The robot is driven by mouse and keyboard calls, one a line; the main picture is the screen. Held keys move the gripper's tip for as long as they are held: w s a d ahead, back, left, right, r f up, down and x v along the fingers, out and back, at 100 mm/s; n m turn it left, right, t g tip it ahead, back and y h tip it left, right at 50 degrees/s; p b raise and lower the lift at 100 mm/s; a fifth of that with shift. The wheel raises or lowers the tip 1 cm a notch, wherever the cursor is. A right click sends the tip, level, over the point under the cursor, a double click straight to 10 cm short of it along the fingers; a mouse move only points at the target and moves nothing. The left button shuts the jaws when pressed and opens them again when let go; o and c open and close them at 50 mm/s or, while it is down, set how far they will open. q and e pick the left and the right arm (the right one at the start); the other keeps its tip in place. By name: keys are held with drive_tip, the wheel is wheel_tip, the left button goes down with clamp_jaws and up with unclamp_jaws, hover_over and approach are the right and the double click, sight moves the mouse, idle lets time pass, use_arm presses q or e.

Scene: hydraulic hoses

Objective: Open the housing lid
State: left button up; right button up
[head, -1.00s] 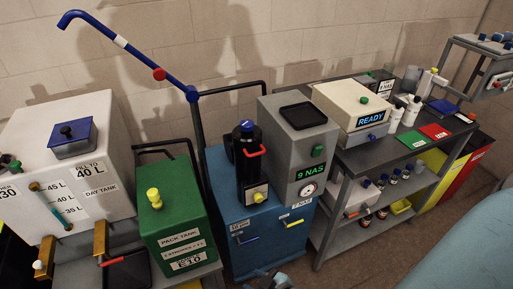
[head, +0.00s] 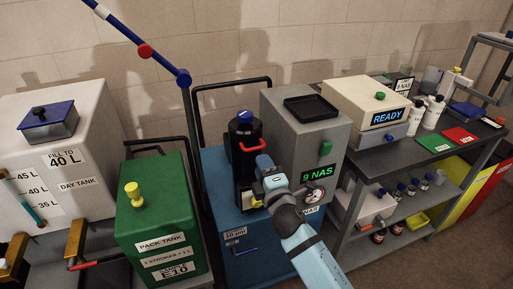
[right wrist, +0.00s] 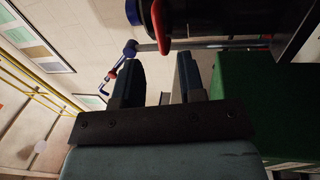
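The black cylindrical housing (head: 243,165) stands upright on the blue cart, with a blue knob (head: 245,116) on top and a red handle (head: 253,149) on its front. Its lid looks closed. My right gripper (head: 263,162) is just in front of and below the red handle, in front of the housing's lower part. In the right wrist view my right gripper (right wrist: 162,75) has its fingers apart with nothing between them. The housing (right wrist: 215,18) and red handle (right wrist: 160,22) show at the top of that view, beyond the fingertips. My left gripper is not in view.
A grey box (head: 312,140) with a "9 NAS" display stands close right of the housing. The green pack tank (head: 155,222) is at left, beside the white day tank (head: 90,165). A black cart rail (head: 235,82) rises behind. A shelf bench (head: 385,155) stands at right.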

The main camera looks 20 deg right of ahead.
sight(254, 148)
drive_tip(key=w, duration=0.4)
drive_tip(key=w+r, duration=0.1)
drive_tip(key=w, duration=0.2)
drive_tip(key=shift+a, duration=0.1)
drive_tip(key=shift+r, duration=0.1)
clamp_jaws()
